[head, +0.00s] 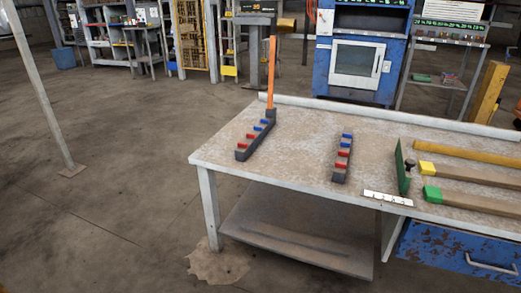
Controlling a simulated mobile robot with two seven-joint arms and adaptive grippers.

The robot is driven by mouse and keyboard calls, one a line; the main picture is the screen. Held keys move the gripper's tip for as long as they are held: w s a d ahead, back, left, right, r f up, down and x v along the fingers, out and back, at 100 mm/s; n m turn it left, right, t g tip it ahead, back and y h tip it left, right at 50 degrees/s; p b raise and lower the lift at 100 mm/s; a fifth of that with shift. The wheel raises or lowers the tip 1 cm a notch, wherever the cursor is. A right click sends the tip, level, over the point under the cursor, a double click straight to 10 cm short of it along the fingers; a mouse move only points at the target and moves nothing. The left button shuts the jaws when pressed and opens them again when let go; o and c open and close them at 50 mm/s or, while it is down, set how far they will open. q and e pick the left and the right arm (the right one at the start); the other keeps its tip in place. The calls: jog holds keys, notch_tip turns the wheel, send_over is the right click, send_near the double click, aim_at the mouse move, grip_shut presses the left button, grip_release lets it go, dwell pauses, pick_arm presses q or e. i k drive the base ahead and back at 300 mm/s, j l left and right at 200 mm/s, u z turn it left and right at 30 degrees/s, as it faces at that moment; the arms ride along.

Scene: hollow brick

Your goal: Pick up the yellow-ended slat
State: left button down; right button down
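The yellow-ended slat (475,177) is a brown board lying on the workbench at the right. Its yellow end (427,168) points left, and its other end runs out of the picture. A similar slat with a green end (432,194) lies in front of it, apart and roughly parallel. Neither of my grippers shows in the head view.
The workbench (300,150) holds two dark racks with red and blue pieces, one (256,140) with an upright orange bar (271,75). An upright green plate (402,168) and a dark knob (410,164) stand just left of the yellow end. The floor left is open.

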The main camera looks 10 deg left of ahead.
aim_at(428, 168)
jog(key=z, duration=1.25)
